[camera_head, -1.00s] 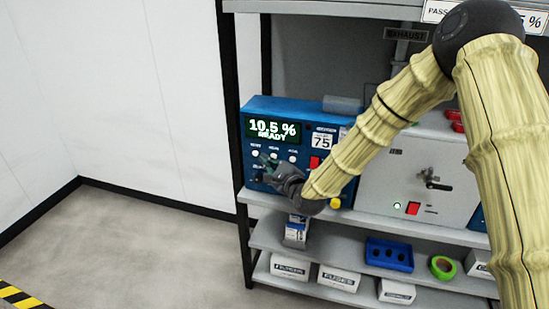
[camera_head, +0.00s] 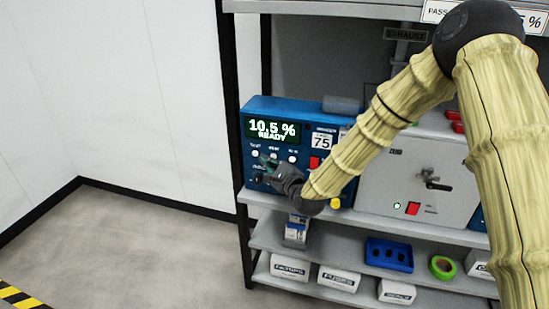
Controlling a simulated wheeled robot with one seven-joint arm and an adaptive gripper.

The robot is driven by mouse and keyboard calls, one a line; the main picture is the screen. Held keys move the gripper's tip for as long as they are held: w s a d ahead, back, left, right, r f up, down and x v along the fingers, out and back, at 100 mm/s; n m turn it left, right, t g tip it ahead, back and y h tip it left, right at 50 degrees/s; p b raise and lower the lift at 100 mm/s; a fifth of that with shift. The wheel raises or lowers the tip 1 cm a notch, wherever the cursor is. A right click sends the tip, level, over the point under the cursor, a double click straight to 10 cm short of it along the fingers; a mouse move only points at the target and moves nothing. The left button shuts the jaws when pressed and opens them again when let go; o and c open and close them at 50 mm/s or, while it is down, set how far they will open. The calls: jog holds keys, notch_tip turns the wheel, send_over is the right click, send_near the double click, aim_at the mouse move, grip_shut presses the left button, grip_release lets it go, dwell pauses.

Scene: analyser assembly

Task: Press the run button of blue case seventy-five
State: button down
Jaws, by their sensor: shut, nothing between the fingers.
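The blue case (camera_head: 285,104) stands on the shelf's upper deck at its left end, with a label reading 75 (camera_head: 321,141). Its display (camera_head: 272,129) reads 10.5 % READY in pale green. A row of white round buttons (camera_head: 255,154) sits below the display; their small captions are too blurred to read. My gripper (camera_head: 267,161) is shut and empty, its tips in front of the case's face just below the button row. I cannot tell whether the tips touch the panel. My gripper and wrist hide part of the case's lower front.
A grey case (camera_head: 378,180) with a black handle stands to the right. A red switch (camera_head: 314,162) and a yellow knob (camera_head: 335,203) are near my wrist. The lower shelves hold a blue holder (camera_head: 389,254), green tape (camera_head: 443,267) and white boxes (camera_head: 339,279). Open floor lies left.

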jog(key=shift+w+d, duration=0.1)
jog(key=shift+w, duration=0.1)
jog(key=shift+w, duration=0.3)
jog(key=shift+w+d, duration=0.15)
jog(key=shift+w, duration=0.25)
dwell(1.2)
jog(key=shift+s, duration=0.2)
jog(key=shift+s+a, duration=0.25)
jog(key=shift+s, duration=0.4)
jog(key=shift+s+a+b, duration=0.1)
jog(key=shift+s+a, duration=0.15)
jog(key=shift+s, duration=0.55)
jog(key=shift+s+a+b, duration=0.1)
jog(key=shift+s+a, duration=0.2)
jog(key=shift+s, duration=0.45)
jog(key=shift+s+a+b, duration=0.1)
jog(key=shift+s+a, duration=0.15)
jog(key=shift+s, duration=0.55)
